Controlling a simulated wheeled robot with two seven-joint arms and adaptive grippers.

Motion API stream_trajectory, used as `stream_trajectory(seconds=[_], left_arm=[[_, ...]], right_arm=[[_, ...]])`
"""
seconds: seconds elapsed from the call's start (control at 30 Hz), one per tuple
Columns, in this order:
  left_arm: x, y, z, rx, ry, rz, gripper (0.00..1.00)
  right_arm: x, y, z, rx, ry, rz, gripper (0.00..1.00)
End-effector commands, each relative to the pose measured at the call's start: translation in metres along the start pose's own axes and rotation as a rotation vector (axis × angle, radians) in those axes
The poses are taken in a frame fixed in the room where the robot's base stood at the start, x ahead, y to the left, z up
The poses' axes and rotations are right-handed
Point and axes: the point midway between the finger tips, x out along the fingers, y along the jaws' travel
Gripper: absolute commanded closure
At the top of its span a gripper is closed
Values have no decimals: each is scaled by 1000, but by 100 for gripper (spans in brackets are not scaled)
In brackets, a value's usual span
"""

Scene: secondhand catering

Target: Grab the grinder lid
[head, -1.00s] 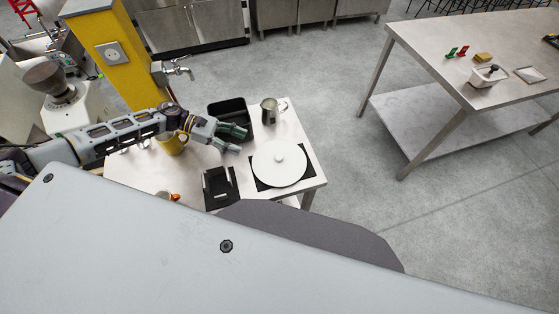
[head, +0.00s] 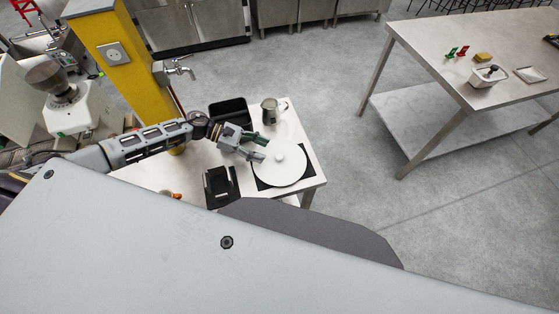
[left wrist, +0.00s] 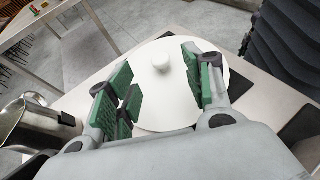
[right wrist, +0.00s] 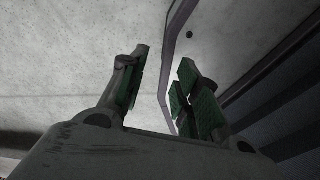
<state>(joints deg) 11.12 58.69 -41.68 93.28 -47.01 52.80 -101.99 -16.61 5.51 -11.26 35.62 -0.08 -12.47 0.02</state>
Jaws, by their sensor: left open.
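The grinder lid, a white round disc with a small knob (head: 283,172), lies on a black mat (head: 262,184) on the steel table. My left gripper (head: 261,147) is open and empty, with its fingertips over the lid's upper-left edge in the head view. In the left wrist view the lid (left wrist: 167,107) shows between and beyond the spread green-padded fingers, and its knob stands ahead of them. Whether the fingers touch the lid I cannot tell. My right gripper (right wrist: 163,80) is open and empty over the floor in the right wrist view.
A metal jug (head: 270,112) and a black bin (head: 228,115) stand behind the lid. A black stand (head: 221,185) is left of it. A grinder (head: 65,105) stands far left. Another steel table (head: 440,70) is at right, with open floor between.

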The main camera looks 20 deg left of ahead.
Motion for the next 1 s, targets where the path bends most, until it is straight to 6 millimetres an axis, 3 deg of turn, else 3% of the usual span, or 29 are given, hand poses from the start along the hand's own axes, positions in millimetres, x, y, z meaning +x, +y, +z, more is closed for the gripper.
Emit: stream_trajectory(seconds=[0.23,0.47,1.0], left_arm=[[1,0,-1,0,1,0,49],[4,0,0,-1,0,0,49],[51,0,0,0,0,0,49]], right_arm=[[-1,-4,14,0,-18,-4,68],[-1,-3,12,0,-16,-4,68],[-10,-14,2,5,-4,-14,68]])
